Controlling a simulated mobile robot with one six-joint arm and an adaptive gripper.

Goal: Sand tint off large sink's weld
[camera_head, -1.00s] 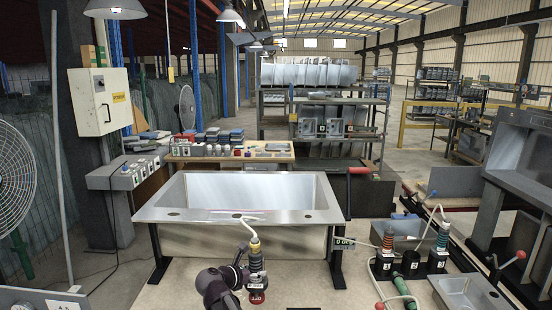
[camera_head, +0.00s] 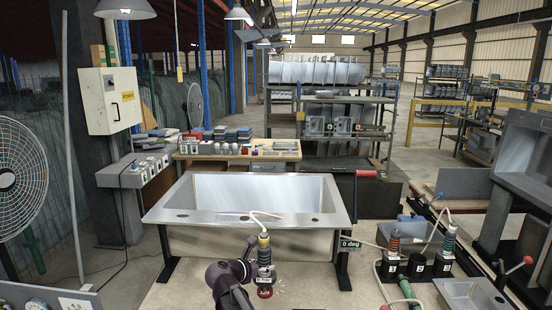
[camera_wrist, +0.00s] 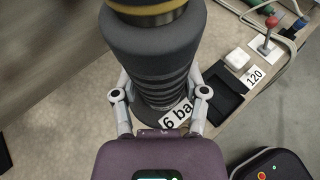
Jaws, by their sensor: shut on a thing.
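The large sink (camera_head: 165,216) is a steel basin on dark legs, with a wide front rim. A thin tinted line, purple to tan, lies on the front rim (camera_head: 232,213); I take it for the weld. My gripper (camera_head: 252,272) is shut around a dark, ribbed hand tool (camera_head: 264,256) with a yellow band and a red disc at its lower end. The tool is upright in front of the sink, apart from the weld. In the wrist view my gripper (camera_wrist: 160,93) has a finger on each side of the tool's ribbed body (camera_wrist: 155,60); the disc is hidden there.
At right, numbered black holders (camera_head: 417,265) carry two similar tools with hoses. A small sink (camera_head: 470,293) lies at front right. A "0 deg" sign (camera_head: 350,244) stands by the sink's right leg. A pale hose runs from my tool over the rim. A fan (camera_head: 18,180) stands left.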

